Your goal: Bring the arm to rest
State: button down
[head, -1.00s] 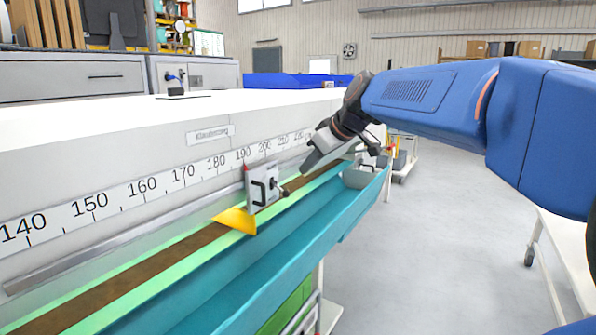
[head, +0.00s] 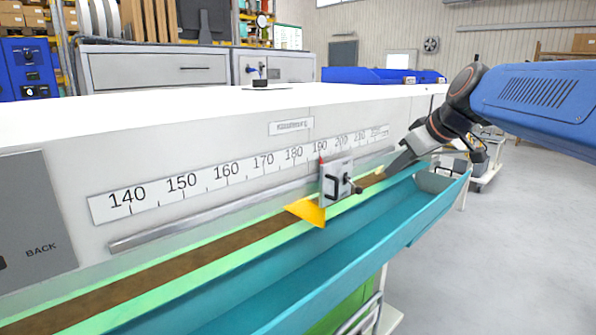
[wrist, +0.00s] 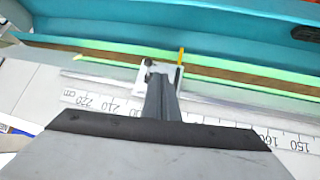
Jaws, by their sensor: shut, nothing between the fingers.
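My gripper (head: 398,166) is shut and empty in the head view, at the end of my blue arm, to the right of the sliding stop. In the wrist view my gripper (wrist: 160,84) points toward the stop, its fingers together. The stop is a grey block (head: 336,181) with a black handle, a knob and a yellow wedge (head: 308,212). Its red pointer is near 190 on the printed scale (head: 230,172). In the wrist view the stop (wrist: 143,76) is partly hidden behind my fingers. Whether the fingers touch it cannot be told.
A teal trough (head: 330,245) runs along the front of the white bench (head: 200,125), below a brown and green strip. A blue bin (head: 370,75) stands behind the bench.

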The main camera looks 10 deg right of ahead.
jog(key=s+a+f+m+g+h, duration=0.1)
jog(key=s+f+m+g+h, duration=0.2)
jog(key=s+f, duration=2.2)
jog(key=s+m, duration=0.1)
jog(key=m, duration=0.2)
jog(key=shift+s+a, duration=0.4)
